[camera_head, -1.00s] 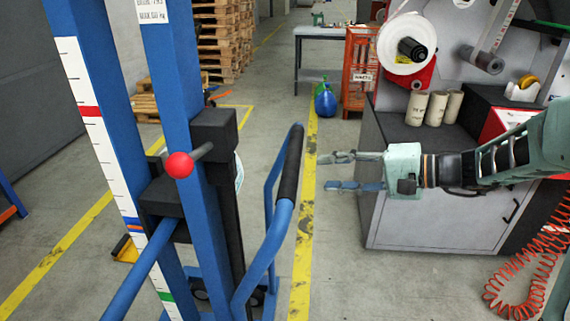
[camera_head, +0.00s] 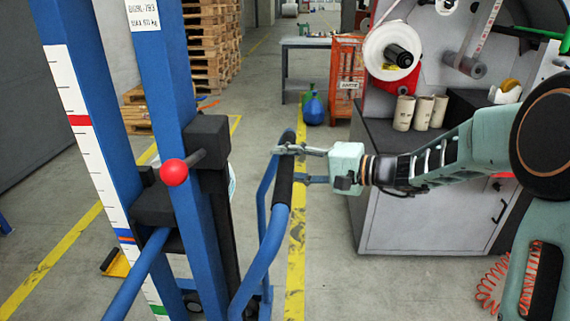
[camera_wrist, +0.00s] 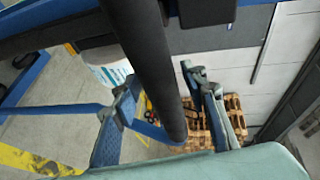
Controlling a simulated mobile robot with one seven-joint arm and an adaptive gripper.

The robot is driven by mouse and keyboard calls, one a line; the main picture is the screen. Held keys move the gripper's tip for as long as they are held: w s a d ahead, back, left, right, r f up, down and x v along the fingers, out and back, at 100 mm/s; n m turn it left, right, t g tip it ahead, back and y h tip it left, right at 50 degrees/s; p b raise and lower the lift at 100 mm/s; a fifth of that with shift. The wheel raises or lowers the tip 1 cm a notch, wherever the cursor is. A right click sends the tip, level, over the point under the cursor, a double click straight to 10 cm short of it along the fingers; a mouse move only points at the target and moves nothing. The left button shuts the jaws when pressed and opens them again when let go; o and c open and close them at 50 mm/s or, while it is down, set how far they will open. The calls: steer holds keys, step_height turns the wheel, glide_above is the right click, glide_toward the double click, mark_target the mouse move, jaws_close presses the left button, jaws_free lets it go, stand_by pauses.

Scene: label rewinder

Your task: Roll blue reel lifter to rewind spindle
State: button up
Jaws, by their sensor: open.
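The blue reel lifter (camera_head: 165,95) stands at the left in the head view, with a blue mast, a scale strip, a red knob (camera_head: 174,172) and a blue handle with a black grip (camera_head: 285,185). My gripper (camera_head: 284,164) is open at the grip, its upper finger crossing in front of it. In the wrist view the black grip (camera_wrist: 150,60) runs between the two fingers, which are not closed on it. The label rewinder (camera_head: 420,190) stands at the right. A black spindle (camera_head: 399,55) carries a white reel (camera_head: 377,42); I cannot tell whether this is the rewind spindle.
A yellow floor line (camera_head: 297,245) runs between lifter and rewinder. Several cardboard cores (camera_head: 422,112) stand on the rewinder. A red coiled hose (camera_head: 492,285) hangs at right.

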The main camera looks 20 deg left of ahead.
steer(key=shift+a, duration=0.2)
jaws_close()
steer(key=shift+d, duration=0.2)
stand_by(0.4)
